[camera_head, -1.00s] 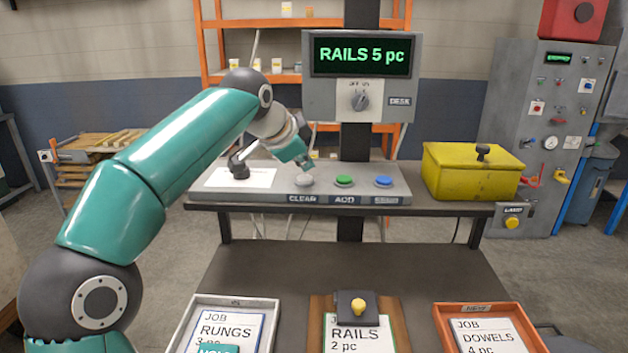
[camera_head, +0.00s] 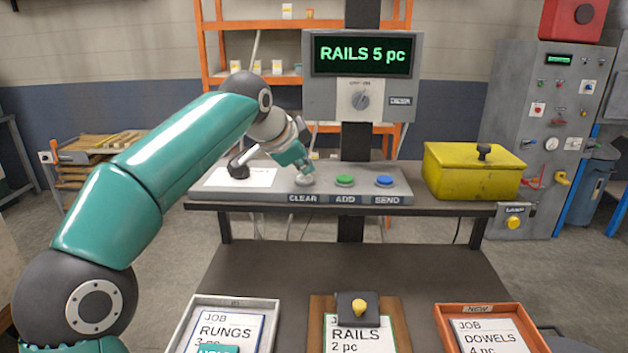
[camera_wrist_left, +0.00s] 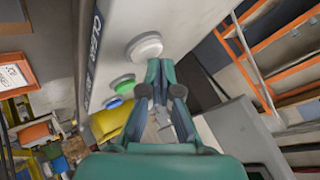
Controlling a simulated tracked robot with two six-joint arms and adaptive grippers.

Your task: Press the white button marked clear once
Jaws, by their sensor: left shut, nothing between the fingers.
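The white button (camera_head: 304,181) sits above the CLEAR label at the left of the grey button panel (camera_head: 240,194). It also shows in the left wrist view (camera_wrist_left: 145,46). My left gripper (camera_head: 308,171) is shut and empty, pointing down with its fingertips right at the button. In the left wrist view its fingertips (camera_wrist_left: 160,72) are close beside the button's edge; I cannot tell whether they touch it. The display (camera_head: 361,54) reads RAILS 5 pc in green. My right gripper is not in view.
A green button (camera_head: 344,181) marked ADD and a blue button (camera_head: 384,181) marked SEND stand to the right on the same panel. A yellow box (camera_head: 470,174) is at the shelf's right. Job trays and a clipboard lie on the lower table in front.

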